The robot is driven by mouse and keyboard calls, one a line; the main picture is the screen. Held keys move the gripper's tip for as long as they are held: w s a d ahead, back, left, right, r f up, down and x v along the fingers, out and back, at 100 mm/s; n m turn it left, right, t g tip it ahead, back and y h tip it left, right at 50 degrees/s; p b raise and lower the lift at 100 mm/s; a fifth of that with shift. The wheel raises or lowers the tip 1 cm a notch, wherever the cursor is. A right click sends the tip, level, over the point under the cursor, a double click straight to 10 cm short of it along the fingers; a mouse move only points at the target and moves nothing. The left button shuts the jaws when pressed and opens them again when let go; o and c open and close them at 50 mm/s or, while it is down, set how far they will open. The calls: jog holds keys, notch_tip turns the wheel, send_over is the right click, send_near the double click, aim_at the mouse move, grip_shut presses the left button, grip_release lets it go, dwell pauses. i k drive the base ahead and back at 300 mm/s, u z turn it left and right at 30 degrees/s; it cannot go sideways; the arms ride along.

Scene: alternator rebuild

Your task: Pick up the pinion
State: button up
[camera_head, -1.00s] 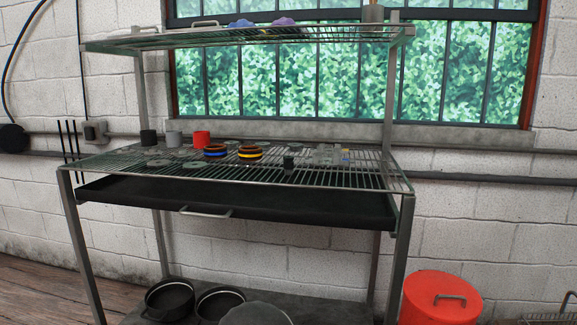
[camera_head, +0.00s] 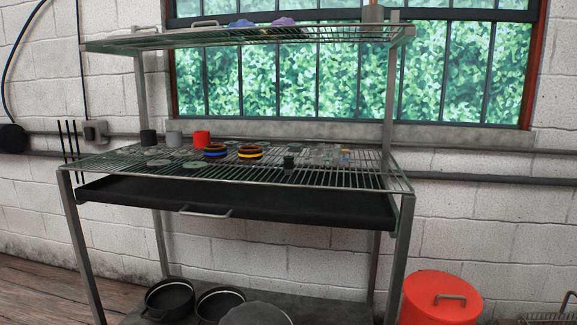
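A wire-grid shelf (camera_head: 240,172) at mid height of a metal rack holds several small parts. A small dark upright part (camera_head: 289,162) stands near the shelf's front, right of centre; it may be the pinion, but it is too small to tell. Two dark ring-shaped parts, one with a blue and yellow band (camera_head: 215,151) and one with an orange-yellow band (camera_head: 250,153), stand left of it. Flat grey discs (camera_head: 158,163) lie further left. My gripper is not in view.
Dark grey (camera_head: 148,137), light grey (camera_head: 174,138) and red (camera_head: 201,138) cylinders stand at the shelf's back left. Pale small parts (camera_head: 325,153) lie at right. An upper shelf (camera_head: 250,37) overhangs. A black drawer (camera_head: 240,201) hangs below. Pots (camera_head: 169,299) and a red bin (camera_head: 440,298) sit low.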

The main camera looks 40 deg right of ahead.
aim_at(287, 163)
jog(key=u, duration=2.4)
jog(key=k, duration=0.75)
jog(key=z, duration=1.8)
